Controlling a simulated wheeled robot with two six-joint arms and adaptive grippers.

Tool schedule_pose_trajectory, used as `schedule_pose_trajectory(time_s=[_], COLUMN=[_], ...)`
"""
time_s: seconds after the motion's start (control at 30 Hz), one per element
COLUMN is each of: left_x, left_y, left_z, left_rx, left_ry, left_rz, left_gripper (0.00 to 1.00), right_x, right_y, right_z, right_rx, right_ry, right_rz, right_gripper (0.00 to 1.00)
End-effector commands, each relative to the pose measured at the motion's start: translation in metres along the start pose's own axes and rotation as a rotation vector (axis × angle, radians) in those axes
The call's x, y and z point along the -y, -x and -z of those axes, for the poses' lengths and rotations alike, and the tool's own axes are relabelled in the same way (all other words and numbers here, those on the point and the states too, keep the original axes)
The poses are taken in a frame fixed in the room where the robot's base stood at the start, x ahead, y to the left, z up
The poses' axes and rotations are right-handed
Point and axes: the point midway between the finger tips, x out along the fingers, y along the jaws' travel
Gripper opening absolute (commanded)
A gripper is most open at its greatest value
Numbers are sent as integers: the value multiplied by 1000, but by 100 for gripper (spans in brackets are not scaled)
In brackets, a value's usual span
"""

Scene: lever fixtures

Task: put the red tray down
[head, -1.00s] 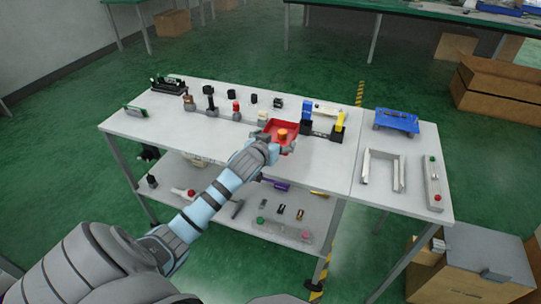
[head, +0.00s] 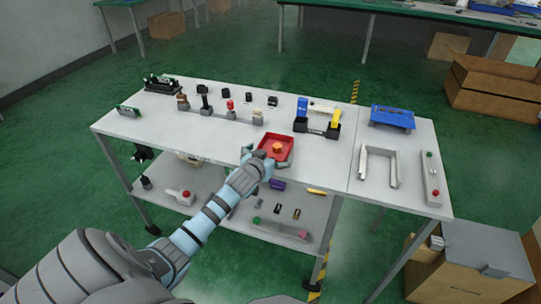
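The red tray (head: 286,142) is a shallow square dish near the front edge of the white table, with a round orange piece (head: 277,147) inside. It looks level and at or very near the tabletop; a small gap beneath cannot be ruled out. My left gripper (head: 266,161) is at the tray's near side, its finger parts spread to the left and right of the near edge. The fingertips are too small and partly hidden to tell whether they still clasp the tray. My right gripper is not in view.
Behind the tray stand a row of lever fixtures (head: 232,115) and a black fixture with blue and yellow levers (head: 317,128). A blue platform (head: 393,117), a white frame (head: 379,151) and a button panel (head: 431,178) are at right. The tabletop left of the tray is clear.

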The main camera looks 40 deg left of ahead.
Motion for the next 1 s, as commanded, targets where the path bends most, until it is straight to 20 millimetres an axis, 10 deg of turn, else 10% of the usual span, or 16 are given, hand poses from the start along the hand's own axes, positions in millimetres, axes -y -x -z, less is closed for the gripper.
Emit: schedule_pose_trajectory(time_s=[0.27, 0.7, 1.0], left_x=[0, 0, 0], left_y=[8, 109, 121], left_z=[2, 4, 2], left_rx=[1, 0, 0], left_ry=[-2, -3, 0], left_rz=[0, -1, 1], left_gripper=[100, 100, 100], right_x=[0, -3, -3], right_y=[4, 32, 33], right_z=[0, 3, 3], right_rx=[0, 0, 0], right_ry=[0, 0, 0], right_rz=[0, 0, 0], right_gripper=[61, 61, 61])
